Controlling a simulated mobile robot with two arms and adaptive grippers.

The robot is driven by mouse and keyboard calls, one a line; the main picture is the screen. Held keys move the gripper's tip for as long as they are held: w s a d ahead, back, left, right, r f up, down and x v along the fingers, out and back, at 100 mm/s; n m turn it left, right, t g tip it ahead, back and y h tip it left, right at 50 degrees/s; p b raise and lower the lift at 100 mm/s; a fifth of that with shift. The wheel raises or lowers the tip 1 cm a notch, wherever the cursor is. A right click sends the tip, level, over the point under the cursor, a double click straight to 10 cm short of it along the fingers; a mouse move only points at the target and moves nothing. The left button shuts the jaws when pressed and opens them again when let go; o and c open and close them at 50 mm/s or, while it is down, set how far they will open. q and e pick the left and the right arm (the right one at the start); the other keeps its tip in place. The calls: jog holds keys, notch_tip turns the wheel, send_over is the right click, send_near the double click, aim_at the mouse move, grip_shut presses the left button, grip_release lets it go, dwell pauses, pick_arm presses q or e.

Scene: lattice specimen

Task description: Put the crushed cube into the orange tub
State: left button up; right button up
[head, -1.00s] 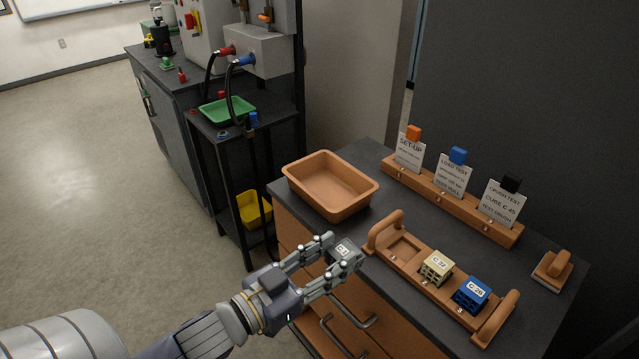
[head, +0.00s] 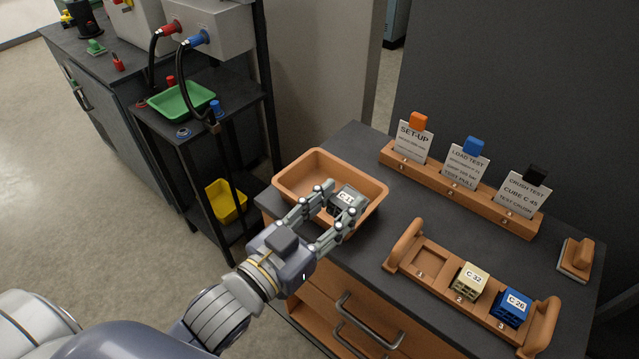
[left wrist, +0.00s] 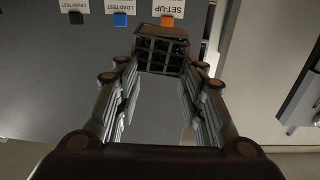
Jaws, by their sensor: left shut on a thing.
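The orange tub (head: 305,178) stands on the dark counter, near its left corner, in the head view. My left gripper (head: 338,208) is shut on a grey lattice cube (head: 348,198) with a white label starting with C; the rest is too small to read surely. The gripper holds the cube over the tub's right part, and hides some of the tub's near wall. The cube's dark open lattice shows between the fingers in the left wrist view (left wrist: 162,52). How far above the tub floor it is, I cannot tell. My right gripper is not in view.
A wooden carrier (head: 430,262) holds a beige cube (head: 469,281) and a blue cube (head: 511,307); its slot 1 is empty. A card rail (head: 460,190) stands behind. A green tray (head: 182,100) and a yellow bin (head: 226,201) are on the cart at left.

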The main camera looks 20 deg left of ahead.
pick_arm(q)
jog(key=w+a+f+p, duration=0.1)
jog(key=w+a+f, duration=0.3)
jog(key=w, duration=0.5)
jog(key=shift+w+a+f, duration=0.35)
jog(key=shift+w+a, duration=0.05)
jog(key=shift+a, duration=0.65)
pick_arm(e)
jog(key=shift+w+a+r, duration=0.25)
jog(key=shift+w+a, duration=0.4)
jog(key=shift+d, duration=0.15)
pick_arm(q)
jog(key=shift+f, duration=0.65)
jog(key=o, duration=1)
jog(key=shift+c, duration=0.2)
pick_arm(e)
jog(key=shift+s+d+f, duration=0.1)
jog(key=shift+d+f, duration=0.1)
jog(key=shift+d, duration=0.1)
pick_arm(q)
jog(key=shift+r, duration=0.1)
